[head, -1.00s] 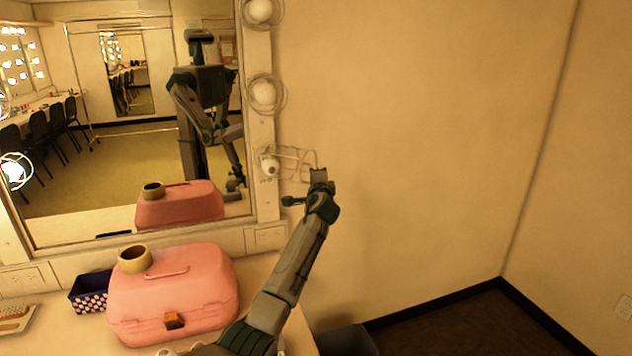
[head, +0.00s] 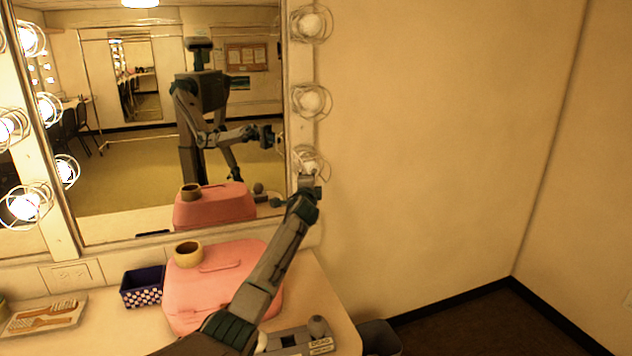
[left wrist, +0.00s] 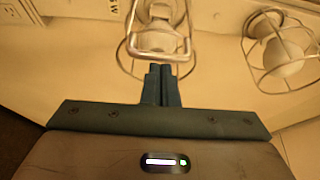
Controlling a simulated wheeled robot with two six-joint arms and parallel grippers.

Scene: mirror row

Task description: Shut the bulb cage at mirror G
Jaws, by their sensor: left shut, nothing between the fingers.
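The lowest bulb on the right frame of the mirror (head: 170,100) has a wire cage (head: 312,160). In the head view the cage now sits around the bulb, close to the frame. My left gripper (head: 309,188) is just below and in front of it. In the left wrist view the shut, empty fingers (left wrist: 162,84) point at the near wire end of the cage (left wrist: 160,55), touching or almost touching it. The bulb shows behind the wires. I cannot tell whether the cage is fully closed. My right gripper shows only in reflection, if at all.
A pink case (head: 205,290) with a tape roll (head: 187,254) stands on the counter beneath my left arm. A dotted basket (head: 142,288) and a brush tray (head: 45,315) are left of it. Another caged bulb (head: 310,101) is above. The wall to the right is clear.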

